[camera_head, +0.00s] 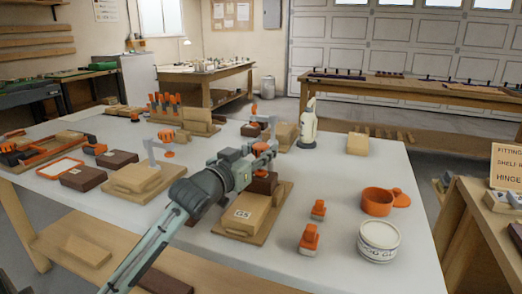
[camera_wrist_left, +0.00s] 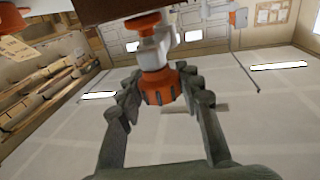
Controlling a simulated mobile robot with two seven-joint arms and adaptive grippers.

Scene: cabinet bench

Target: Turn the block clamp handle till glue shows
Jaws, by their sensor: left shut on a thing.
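My left gripper (camera_head: 262,152) reaches over a pale wooden block marked G5 (camera_head: 243,215) and a dark brown block (camera_head: 263,183) beside it. In the left wrist view, the fingers (camera_wrist_left: 160,100) are around the orange clamp handle (camera_wrist_left: 158,86) and shut on it. The clamp's grey body (camera_wrist_left: 154,48) runs from the handle towards the dark block (camera_wrist_left: 125,8). The gripper hides much of this clamp in the head view. The seam between the blocks is partly hidden, and I cannot make out glue there. My right gripper is not in view.
Another clamp (camera_head: 154,150) stands on a wooden block to the left. A white bottle (camera_head: 308,125) stands behind. A glue tub (camera_head: 378,240), an orange cup (camera_head: 377,201) and small orange pieces (camera_head: 310,239) are to the right. White table is clear between them.

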